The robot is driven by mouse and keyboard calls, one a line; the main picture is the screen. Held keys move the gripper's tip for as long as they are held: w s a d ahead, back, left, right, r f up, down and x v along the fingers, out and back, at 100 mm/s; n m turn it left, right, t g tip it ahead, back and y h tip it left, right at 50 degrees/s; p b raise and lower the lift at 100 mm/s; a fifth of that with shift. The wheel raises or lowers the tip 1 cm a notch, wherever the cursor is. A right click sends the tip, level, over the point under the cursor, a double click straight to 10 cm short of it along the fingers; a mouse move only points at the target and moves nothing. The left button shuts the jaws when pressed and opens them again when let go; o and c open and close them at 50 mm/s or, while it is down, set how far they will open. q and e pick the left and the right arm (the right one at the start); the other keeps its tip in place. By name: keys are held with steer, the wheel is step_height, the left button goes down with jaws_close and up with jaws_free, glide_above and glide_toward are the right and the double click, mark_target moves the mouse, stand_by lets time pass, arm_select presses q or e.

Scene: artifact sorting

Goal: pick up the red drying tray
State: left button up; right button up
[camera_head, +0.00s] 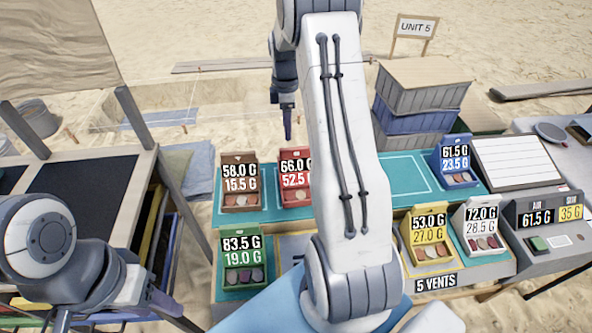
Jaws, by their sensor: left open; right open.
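The red drying tray (296,155) stands upright at the back of the teal work mat, with number labels "66.0 G" and "52.5 G" and small round pieces in its lower part. My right arm's white link covers its right side. My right gripper (287,127) points down, just above and behind the tray's top edge in the picture. It is seen edge-on, open, with nothing in it. A gap shows between its tip and the tray. My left arm is at the lower left; its gripper is not visible.
A brown tray (240,188) stands close left of the red one, a green tray (245,262) in front. Blue (455,164), yellow (428,243) and white (480,230) trays stand right. Stacked crates (418,92) are behind. The mat's back middle (405,172) is clear.

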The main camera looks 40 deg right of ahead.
mark_target(296, 148)
steer(key=d, duration=0.1)
steer(key=d+f, duration=0.1)
steer(key=d, duration=0.1)
steer(key=shift+s+f, duration=0.25)
steer(key=shift+f, duration=0.15)
step_height(296, 148, down, 4)
steer(key=shift+r+p, duration=0.2)
steer(key=shift+p, duration=0.5)
step_height(296, 148, down, 5)
steer(key=p, duration=0.2)
steer(key=shift+f+p, duration=0.2)
steer(key=shift+p, duration=0.15)
steer(key=shift+w+f, duration=0.1)
steer(key=shift+f, duration=0.2)
jaws_close()
